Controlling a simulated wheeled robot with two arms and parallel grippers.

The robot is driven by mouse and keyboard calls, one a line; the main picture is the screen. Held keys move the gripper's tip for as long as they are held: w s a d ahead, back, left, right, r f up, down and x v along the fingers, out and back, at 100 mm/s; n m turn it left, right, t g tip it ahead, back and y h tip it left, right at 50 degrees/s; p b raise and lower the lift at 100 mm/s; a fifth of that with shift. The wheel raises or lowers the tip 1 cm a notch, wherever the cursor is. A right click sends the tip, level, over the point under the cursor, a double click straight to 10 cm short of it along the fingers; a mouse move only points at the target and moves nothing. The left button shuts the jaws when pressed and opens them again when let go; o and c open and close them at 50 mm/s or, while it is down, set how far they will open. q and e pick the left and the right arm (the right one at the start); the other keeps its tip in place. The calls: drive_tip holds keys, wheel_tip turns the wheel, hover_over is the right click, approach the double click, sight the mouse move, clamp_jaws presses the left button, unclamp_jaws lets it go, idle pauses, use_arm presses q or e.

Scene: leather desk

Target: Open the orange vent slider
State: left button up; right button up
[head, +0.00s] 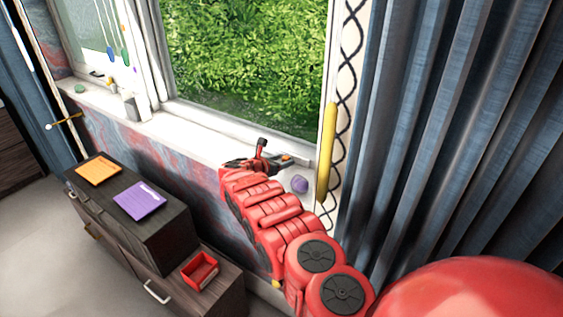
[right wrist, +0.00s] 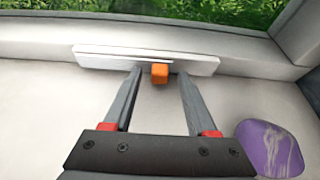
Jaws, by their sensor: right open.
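The orange vent slider (right wrist: 159,73) is a small orange block on a white vent strip (right wrist: 95,55) along the base of the window frame. My right gripper (right wrist: 157,75) is open in the right wrist view, with one finger to each side of the slider and a gap on both sides. My left gripper is not in view.
A purple stone-like object (right wrist: 269,149) lies on the sill to the right of my gripper. A yellow bar (head: 326,150) stands upright by the blue curtain (head: 430,130). A dark cabinet (head: 165,225) with orange and purple pads and a red tray (head: 201,271) stands below left.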

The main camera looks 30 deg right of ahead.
clamp_jaws()
idle(1.4)
